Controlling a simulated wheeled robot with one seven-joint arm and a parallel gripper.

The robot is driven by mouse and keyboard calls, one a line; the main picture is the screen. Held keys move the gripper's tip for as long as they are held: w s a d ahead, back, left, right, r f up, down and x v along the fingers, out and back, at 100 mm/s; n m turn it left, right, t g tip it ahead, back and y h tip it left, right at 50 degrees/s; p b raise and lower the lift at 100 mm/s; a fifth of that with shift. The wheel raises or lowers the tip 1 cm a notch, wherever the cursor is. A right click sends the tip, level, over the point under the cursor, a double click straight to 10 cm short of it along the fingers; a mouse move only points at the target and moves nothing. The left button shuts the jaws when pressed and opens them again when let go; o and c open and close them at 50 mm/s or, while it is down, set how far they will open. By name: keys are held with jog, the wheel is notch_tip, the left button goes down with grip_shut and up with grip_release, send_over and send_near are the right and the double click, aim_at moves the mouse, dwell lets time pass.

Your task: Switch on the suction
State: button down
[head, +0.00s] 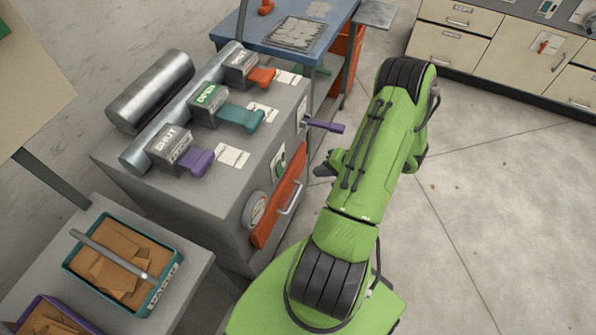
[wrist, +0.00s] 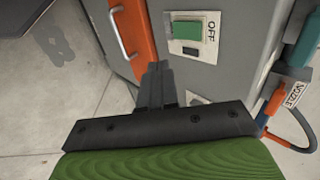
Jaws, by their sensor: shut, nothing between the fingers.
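A green switch (wrist: 187,31) sits on a white plate marked OFF on the grey machine's front, in the wrist view. A small dark part lies just below it on the plate. The switch also shows in the head view (head: 281,157), left of my gripper. My gripper (wrist: 158,70) is shut and empty, with its fingertips pointing at the front panel, below and left of the switch in the wrist view. I cannot tell whether they touch the panel. In the head view my gripper (head: 324,165) is partly hidden by my wrist. No suction label is readable.
An orange panel with a metal handle (head: 291,198) is beside the switch. A purple lever (head: 325,125) sticks out from the machine's side. Orange, teal and purple levers (head: 201,160) line the top. A hose labelled NOZZLE (wrist: 291,95) hangs at right. Floor at right is clear.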

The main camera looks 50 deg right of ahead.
aim_at(280, 169)
jog(key=w+r+b+x, duration=0.1)
jog(key=x, duration=0.5)
jog(key=b+x, duration=0.1)
jog(key=x, duration=0.5)
jog(key=shift+w+a+r+b, duration=0.2)
jog(key=shift+w+a+b, duration=0.2)
jog(key=shift+w, duration=0.1)
jog(key=shift+f, duration=0.1)
jog(key=shift+w+a+b, duration=0.1)
jog(key=shift+w+b, duration=0.15)
jog(key=shift+b, duration=0.25)
